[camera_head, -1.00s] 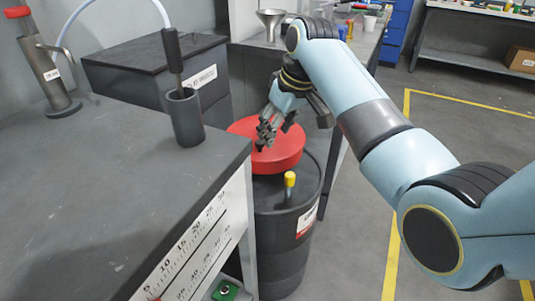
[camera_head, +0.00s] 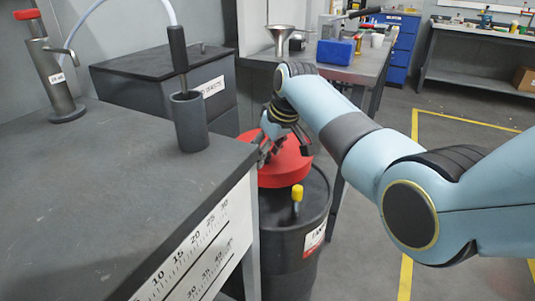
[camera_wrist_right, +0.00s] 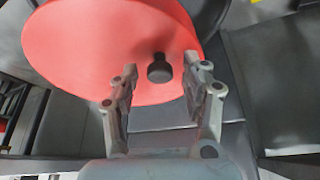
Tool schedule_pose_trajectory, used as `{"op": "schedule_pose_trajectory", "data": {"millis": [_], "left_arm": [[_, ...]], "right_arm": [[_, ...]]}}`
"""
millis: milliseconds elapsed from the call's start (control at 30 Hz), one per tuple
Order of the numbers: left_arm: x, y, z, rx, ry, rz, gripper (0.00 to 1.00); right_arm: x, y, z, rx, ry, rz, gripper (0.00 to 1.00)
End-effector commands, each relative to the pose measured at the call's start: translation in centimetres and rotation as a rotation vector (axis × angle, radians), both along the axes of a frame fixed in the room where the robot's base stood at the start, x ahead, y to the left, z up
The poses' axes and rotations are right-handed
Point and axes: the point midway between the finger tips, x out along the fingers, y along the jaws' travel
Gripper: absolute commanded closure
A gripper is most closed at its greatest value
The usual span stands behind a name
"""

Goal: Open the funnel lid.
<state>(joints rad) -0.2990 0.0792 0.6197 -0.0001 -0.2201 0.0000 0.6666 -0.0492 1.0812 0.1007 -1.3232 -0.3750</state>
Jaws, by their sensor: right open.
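The red round funnel lid (camera_head: 285,167) sits on top of the black drum (camera_head: 283,240) beyond the near bench's right corner. In the right wrist view the red lid (camera_wrist_right: 110,45) fills the upper left and has a dark knob (camera_wrist_right: 159,70) near its edge. My right gripper (camera_head: 265,152) is open at the lid's left side. In the right wrist view its two fingers (camera_wrist_right: 160,80) stand apart, with the knob showing between them, closer to the right finger. I cannot tell whether either finger touches the knob. My left gripper is out of view.
A yellow-capped fitting (camera_head: 297,193) stands on the drum's near top. The near grey bench (camera_head: 90,190) holds a black cup (camera_head: 188,122) with a rod and a red-topped pump (camera_head: 50,75). A dark bin (camera_head: 165,75) stands behind. A metal funnel (camera_head: 279,38) stands on the back bench.

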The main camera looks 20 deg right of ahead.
Motion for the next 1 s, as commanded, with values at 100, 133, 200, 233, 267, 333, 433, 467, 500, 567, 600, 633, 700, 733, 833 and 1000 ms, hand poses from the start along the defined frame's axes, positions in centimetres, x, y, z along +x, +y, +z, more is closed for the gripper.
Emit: {"op": "schedule_pose_trajectory", "data": {"millis": [100, 133, 200, 233, 267, 333, 433, 467, 500, 567, 600, 633, 700, 733, 833, 1000], "left_arm": [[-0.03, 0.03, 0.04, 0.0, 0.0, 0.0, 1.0], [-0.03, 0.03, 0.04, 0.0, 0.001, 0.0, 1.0], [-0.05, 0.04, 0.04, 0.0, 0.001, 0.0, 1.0], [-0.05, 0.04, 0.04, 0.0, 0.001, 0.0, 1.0], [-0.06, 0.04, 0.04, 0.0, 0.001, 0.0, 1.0], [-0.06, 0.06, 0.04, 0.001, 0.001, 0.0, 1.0], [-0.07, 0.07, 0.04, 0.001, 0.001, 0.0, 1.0], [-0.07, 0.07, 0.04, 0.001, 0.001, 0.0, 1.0], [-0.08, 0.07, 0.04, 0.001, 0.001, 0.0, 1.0], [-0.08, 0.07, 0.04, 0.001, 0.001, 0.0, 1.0], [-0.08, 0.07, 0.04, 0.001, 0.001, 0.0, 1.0], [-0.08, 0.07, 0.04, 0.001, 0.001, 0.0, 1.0], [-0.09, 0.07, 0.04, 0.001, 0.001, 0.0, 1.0], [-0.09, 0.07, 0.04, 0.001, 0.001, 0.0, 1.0], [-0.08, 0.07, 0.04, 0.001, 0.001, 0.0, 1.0], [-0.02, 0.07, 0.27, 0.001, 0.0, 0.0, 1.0]], "right_arm": [[0.01, 0.02, 0.06, 0.0, -0.001, 0.0, 0.53], [0.0, 0.01, 0.06, 0.0, -0.001, 0.0, 0.53], [0.0, 0.01, 0.06, 0.0, -0.001, 0.0, 0.57], [0.0, 0.01, 0.05, 0.0, 0.0, 0.0, 0.61], [0.0, 0.01, 0.05, 0.0, 0.0, 0.0, 0.65], [-0.01, 0.01, 0.05, 0.0, 0.0, 0.0, 0.74], [-0.02, -0.01, 0.05, 0.0, 0.0, 0.0, 0.87], [-0.01, 0.0, 0.05, 0.0, 0.0, 0.0, 0.91], [-0.02, -0.01, 0.05, 0.0, 0.0, 0.0, 0.96], [-0.02, -0.01, 0.05, 0.0, 0.0, 0.0, 1.0], [-0.02, -0.01, 0.03, 0.0, 0.0, 0.0, 1.0], [-0.02, -0.01, 0.03, 0.0, 0.0, 0.0, 1.0], [-0.02, -0.01, 0.03, 0.0, 0.0, 0.0, 1.0], [-0.02, -0.01, 0.03, 0.0, 0.0, 0.0, 1.0], [-0.03, -0.01, 0.03, 0.0, 0.0, 0.0, 1.0], [0.02, -0.08, 0.35, 0.009, 0.009, 0.0, 1.0]]}}
